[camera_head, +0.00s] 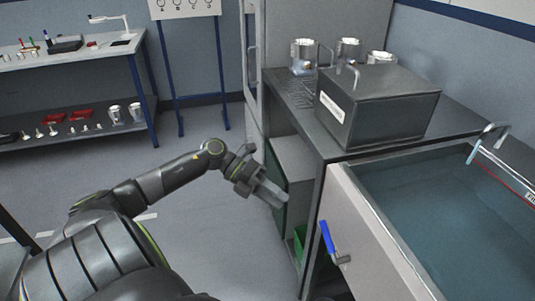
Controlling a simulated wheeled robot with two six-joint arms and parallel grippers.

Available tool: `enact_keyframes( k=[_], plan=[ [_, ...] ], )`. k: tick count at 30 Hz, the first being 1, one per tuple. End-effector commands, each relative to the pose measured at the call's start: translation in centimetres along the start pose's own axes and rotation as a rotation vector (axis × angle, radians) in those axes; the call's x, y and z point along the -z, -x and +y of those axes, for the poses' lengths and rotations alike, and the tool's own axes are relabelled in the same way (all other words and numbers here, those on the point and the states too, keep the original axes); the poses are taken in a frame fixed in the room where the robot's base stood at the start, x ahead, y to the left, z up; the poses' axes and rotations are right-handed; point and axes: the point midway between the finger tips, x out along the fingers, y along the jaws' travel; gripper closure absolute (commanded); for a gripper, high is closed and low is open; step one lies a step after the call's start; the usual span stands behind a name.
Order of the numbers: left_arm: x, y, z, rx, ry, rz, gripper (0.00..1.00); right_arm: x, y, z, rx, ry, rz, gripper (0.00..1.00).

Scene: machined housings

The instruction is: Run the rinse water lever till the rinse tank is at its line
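The rinse tank (385,245) is a pale-walled basin at the right, holding blue-grey water (440,215). A red line (508,184) with a partly cut-off label runs along its far inner wall; the water surface looks a little below it. The rinse water lever (327,238) has a blue handle on the tank's front wall and stands tilted near upright. A metal spout (490,135) reaches over the far rim, with a short pale-blue piece beneath; I cannot tell whether it is flowing water. My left gripper (272,194) is empty, above and left of the lever, apart from it. My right gripper is out of view.
A dark metal box (378,105) with a handle stands on the counter left of the tank, with metal cups (304,57) behind it. A shelf bench (70,60) stands at the far left. The floor (210,230) between is clear.

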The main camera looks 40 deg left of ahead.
Motion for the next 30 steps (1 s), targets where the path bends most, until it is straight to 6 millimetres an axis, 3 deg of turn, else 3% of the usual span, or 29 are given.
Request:
enact_keyframes(
  k=[9, 30],
  plan=[
    [0.0, 2.2, 0.0, 0.000, 0.001, 0.000, 0.62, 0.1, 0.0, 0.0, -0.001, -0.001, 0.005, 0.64],
    [0.0, 2.2, 0.0, 0.000, 0.000, 0.000, 0.62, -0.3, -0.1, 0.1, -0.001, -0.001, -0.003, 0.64]
  ],
)
